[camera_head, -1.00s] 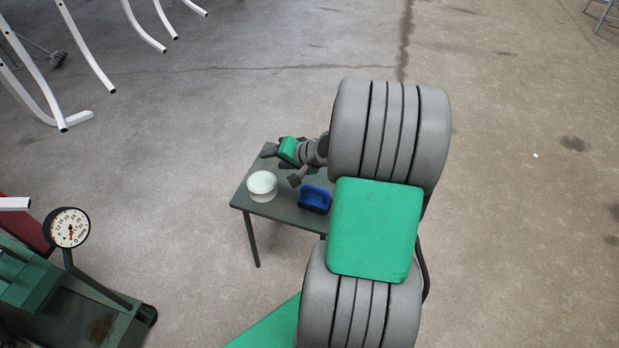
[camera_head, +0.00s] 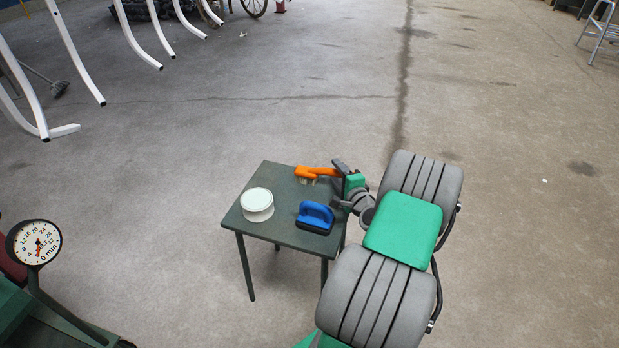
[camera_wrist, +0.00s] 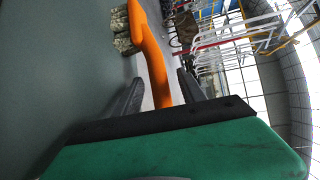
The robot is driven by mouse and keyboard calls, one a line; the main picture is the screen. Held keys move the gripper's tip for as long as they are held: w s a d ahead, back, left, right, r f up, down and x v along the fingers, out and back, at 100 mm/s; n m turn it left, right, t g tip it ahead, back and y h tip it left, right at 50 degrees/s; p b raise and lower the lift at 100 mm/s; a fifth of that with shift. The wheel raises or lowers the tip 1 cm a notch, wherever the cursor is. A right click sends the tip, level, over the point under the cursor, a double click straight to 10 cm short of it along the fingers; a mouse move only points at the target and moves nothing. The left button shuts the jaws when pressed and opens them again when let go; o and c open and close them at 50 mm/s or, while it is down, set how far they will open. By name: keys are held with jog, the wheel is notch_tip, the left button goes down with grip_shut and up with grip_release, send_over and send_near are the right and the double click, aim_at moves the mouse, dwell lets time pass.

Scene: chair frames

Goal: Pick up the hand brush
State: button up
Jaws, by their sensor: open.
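The hand brush (camera_head: 318,172) is orange with pale bristles and lies near the far right edge of the small dark green table (camera_head: 238,222). In the wrist view the orange handle of the brush (camera_wrist: 150,52) runs down between my fingers, with the tan bristles at its upper left. My gripper (camera_head: 338,185) is at the handle end of the brush, at the table's right edge. In the wrist view my gripper (camera_wrist: 156,98) is open, with one dark finger on each side of the handle. Gaps show between handle and fingers. The handle's near end is hidden behind my green palm.
A blue handled block (camera_head: 315,216) stands on the table just in front of my gripper. A round white tin (camera_head: 257,203) stands at its left. A dial gauge (camera_head: 36,242) is at lower left, and white chair frames (camera_head: 78,50) are at upper left. Open floor surrounds the table.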

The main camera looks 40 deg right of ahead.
jog(key=shift+c, duration=0.6)
grip_shut()
